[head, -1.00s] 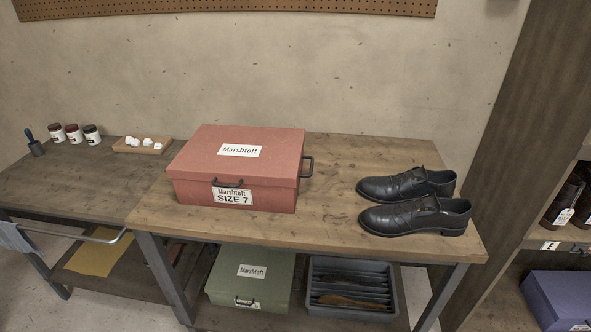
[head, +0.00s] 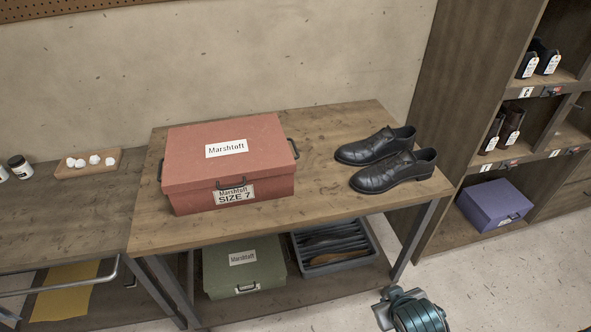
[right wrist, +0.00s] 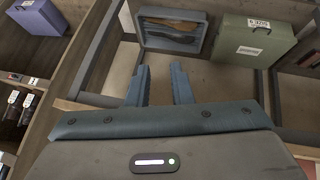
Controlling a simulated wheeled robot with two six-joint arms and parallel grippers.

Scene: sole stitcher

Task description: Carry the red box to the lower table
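The red box (head: 229,165) is closed and sits upright on the higher wooden table (head: 320,150), toward its left side. It has dark handles on its front and both ends, and a "SIZE 7" label. The lower table (head: 75,220) adjoins on the left, its top a step down. My right gripper (right wrist: 160,72) is open and empty in the right wrist view, its two fingers apart, facing the shelf under the table. In the head view only part of my right arm shows at the bottom, away from the red box. My left gripper is out of view.
Black shoes (head: 393,172) stand right of the red box. A wooden tray with white balls (head: 88,163) and jars (head: 20,167) sit at the back of the lower table; its front is clear. A green box (head: 243,270) and grey crate (head: 372,250) sit below. Shelving (head: 440,130) stands right.

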